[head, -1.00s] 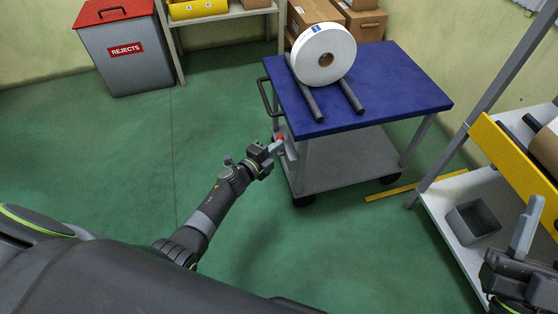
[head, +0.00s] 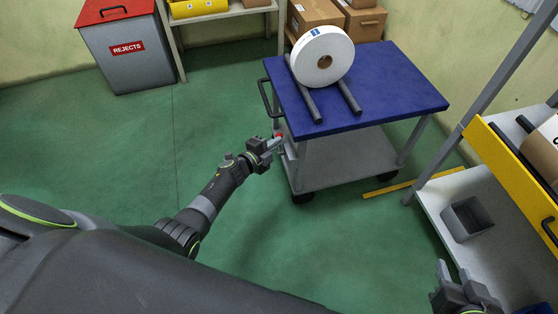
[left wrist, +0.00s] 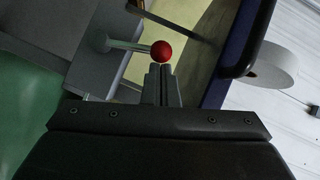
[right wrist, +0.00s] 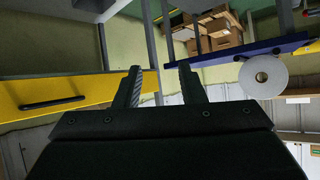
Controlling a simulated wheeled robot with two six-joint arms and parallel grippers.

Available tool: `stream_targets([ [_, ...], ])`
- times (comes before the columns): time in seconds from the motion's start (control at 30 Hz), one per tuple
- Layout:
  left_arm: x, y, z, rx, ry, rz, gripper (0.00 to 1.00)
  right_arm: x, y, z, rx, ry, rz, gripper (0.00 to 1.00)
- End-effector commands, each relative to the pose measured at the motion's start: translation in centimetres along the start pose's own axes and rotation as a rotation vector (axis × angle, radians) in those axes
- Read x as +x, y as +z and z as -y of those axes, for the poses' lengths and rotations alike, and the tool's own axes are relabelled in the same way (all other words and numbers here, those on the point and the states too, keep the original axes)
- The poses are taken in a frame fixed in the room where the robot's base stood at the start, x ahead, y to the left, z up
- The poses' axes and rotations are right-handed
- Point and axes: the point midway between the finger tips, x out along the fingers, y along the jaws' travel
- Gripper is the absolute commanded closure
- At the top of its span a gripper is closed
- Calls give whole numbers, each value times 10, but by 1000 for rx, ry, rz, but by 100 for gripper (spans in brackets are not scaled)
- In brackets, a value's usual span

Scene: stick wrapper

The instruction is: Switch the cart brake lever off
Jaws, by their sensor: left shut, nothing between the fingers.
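The cart (head: 360,90) has a blue top and a grey lower shelf. Its brake lever ends in a red knob (head: 279,135) at the cart's near left corner. In the left wrist view the red knob (left wrist: 161,51) sits on a thin metal rod (left wrist: 128,46). My left gripper (head: 276,143) is shut and empty, with its fingertips right at the knob. In the left wrist view the fingertips (left wrist: 161,68) are just below the knob; I cannot tell whether they touch. My right gripper (right wrist: 160,68) is open and empty, away from the cart at the lower right of the head view.
A white roll (head: 322,56) rests on two dark bars on the cart top. A shelf rack with a yellow front (head: 505,160) and a grey bin (head: 467,219) stands at right. A rejects bin (head: 128,52) stands at the back left. The green floor at left is clear.

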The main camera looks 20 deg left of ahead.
Motion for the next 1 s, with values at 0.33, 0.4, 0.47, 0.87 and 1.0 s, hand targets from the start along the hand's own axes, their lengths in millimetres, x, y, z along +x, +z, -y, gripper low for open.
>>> stream_targets([
  [0.33, 2, 3, 4, -47, 34, -1, 100, -22, 67, 8, 44, -42, 355, 64],
  [0.4, 3, 4, 4, -58, 42, -1, 100, -28, 78, 10, 51, -52, 419, 64],
  [0.47, 3, 4, 5, -66, 48, -1, 100, -34, 88, 12, 56, -59, 471, 64],
  [0.87, 7, 10, 8, -130, 94, 0, 100, -46, 113, 14, 67, -67, 613, 64],
  [1.0, 8, 12, 8, -134, 95, 0, 100, -45, 115, 12, 67, -61, 621, 64],
])
